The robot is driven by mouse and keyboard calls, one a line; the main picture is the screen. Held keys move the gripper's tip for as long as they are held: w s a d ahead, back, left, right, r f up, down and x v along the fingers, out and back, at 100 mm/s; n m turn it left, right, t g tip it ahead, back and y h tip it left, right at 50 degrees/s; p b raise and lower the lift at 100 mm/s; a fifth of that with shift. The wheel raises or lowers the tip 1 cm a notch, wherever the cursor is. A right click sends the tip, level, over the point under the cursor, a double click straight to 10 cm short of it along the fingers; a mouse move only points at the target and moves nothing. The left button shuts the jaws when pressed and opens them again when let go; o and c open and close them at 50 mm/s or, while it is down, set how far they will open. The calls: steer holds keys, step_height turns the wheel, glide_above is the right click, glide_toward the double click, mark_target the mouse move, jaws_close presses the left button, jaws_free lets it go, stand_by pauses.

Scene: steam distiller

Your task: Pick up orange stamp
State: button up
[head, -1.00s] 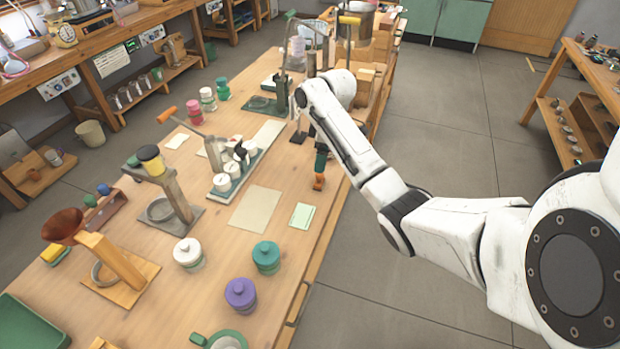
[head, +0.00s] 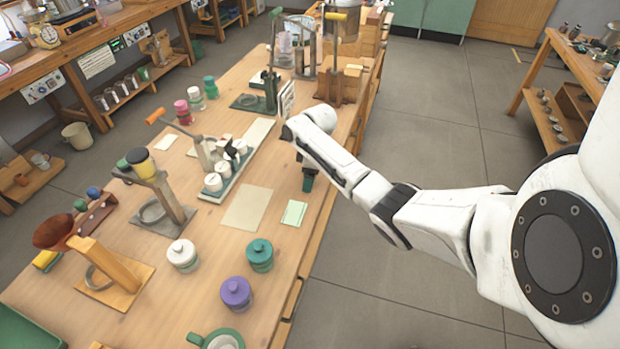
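My arm reaches in from the right over the table's right edge, its wrist (head: 292,132) bent above the bench. My gripper is mostly hidden behind the forearm, and its fingers cannot be made out. A dark green piece (head: 308,182) shows just below the forearm, near the table edge; whether it is part of my gripper or a separate thing is unclear. No orange stamp can be clearly picked out now. A pale green pad (head: 294,213) and a beige sheet (head: 247,208) lie on the table just in front of that spot.
The wooden table (head: 140,318) holds lidded jars in white (head: 182,255), teal (head: 260,255) and purple (head: 236,293). Tall stands occupy the far end.

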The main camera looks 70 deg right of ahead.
steer(key=shift+c, duration=0.3)
steer(key=c, duration=1.1)
steer(key=shift+r, duration=0.15)
steer(key=shift+r, duration=0.6)
steer(key=s+a+r+p, duration=0.4)
steer(key=s+a+r, duration=0.2)
steer(key=s+r, duration=0.5)
steer(key=shift+s+r+p, duration=0.3)
steer(key=shift+s+p, duration=0.1)
steer(key=shift+s, duration=0.45)
